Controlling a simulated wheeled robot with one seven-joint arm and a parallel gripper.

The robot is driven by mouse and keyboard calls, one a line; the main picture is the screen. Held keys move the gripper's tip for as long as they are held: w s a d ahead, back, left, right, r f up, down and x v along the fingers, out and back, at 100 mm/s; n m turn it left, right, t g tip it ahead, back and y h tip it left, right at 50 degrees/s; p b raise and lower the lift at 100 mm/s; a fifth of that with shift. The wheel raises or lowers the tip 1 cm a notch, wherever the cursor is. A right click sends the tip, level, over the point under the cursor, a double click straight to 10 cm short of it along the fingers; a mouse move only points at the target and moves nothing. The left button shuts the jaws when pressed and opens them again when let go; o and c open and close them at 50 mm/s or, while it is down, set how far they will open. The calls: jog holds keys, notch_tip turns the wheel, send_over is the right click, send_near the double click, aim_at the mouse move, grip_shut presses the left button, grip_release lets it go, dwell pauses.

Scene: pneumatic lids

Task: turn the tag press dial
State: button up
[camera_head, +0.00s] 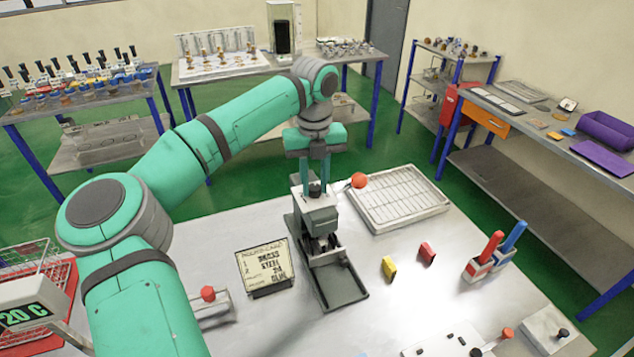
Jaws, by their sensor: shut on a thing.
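The tag press (319,215) is a grey-green machine with a white top and a black dial (315,189) on it. It stands upright near the far edge of the table. An orange ball-ended lever (358,181) sticks out to its right. A dark tray (339,283) extends from its front. My gripper (315,180) points straight down over the press top, with its fingers shut on the dial. The fingers partly cover the dial, so its marking and angle cannot be read.
A white slotted tray (396,198) lies right of the press. An instruction card (265,267) stands left of it. A yellow block (389,267) and a red block (427,253) lie to the right. A holder with red and blue handles (480,268) stands farther right.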

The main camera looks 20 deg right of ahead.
jog(key=m, duration=0.3)
jog(key=shift+a, duration=0.1)
jog(key=m, duration=0.9)
jog(key=shift+w, duration=0.1)
jog(key=m, duration=0.4)
jog(key=shift+w, duration=0.1)
jog(key=shift+a+m, duration=0.1)
jog(key=shift+m, duration=0.2)
jog(key=o, duration=1)
jog(key=shift+o, duration=0.2)
